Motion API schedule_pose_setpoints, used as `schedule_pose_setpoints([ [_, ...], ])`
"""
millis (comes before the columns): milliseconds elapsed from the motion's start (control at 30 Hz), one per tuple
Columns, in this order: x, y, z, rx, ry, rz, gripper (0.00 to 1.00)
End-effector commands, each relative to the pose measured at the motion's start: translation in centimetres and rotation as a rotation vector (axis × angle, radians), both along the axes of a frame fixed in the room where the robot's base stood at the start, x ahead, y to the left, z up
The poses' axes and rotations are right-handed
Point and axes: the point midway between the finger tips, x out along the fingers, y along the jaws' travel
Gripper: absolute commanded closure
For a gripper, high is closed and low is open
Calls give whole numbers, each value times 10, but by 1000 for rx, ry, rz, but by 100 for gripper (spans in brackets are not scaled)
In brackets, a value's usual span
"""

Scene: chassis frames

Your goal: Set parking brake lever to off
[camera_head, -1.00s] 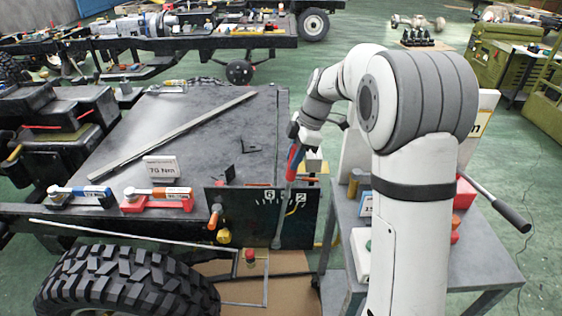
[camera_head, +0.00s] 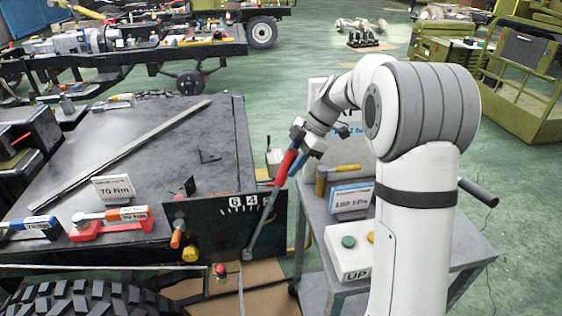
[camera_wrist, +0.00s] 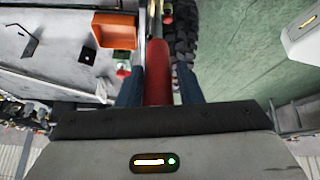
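The brake lever is a thin metal rod with a red handle (camera_head: 285,166). It rises from the lower part of a dark upright plate (camera_head: 210,232) and leans to the right. The plate carries a tick scale with white tags "6" and "4"; the rod crosses the scale to the right of "4". My gripper (camera_head: 300,152) is at the upper part of the handle. In the wrist view the red handle (camera_wrist: 157,72) lies between the blue fingers of my gripper (camera_wrist: 158,90), which look shut on it. No "off" label is readable.
A grey cart (camera_head: 440,245) stands right of the plate, with an "UP" button box (camera_head: 350,262) and a placard (camera_head: 351,197). A dark flatbed (camera_head: 165,165) with torque wrenches lies left. A tyre (camera_head: 80,300) is at the lower left. Open floor shows behind.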

Motion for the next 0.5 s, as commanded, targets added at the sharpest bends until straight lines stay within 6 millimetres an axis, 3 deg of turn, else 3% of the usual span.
schedule_pose_setpoints([
  [200,-1,4,1,3,0,6,51],
  [500,0,3,7,5,-2,9,51],
])
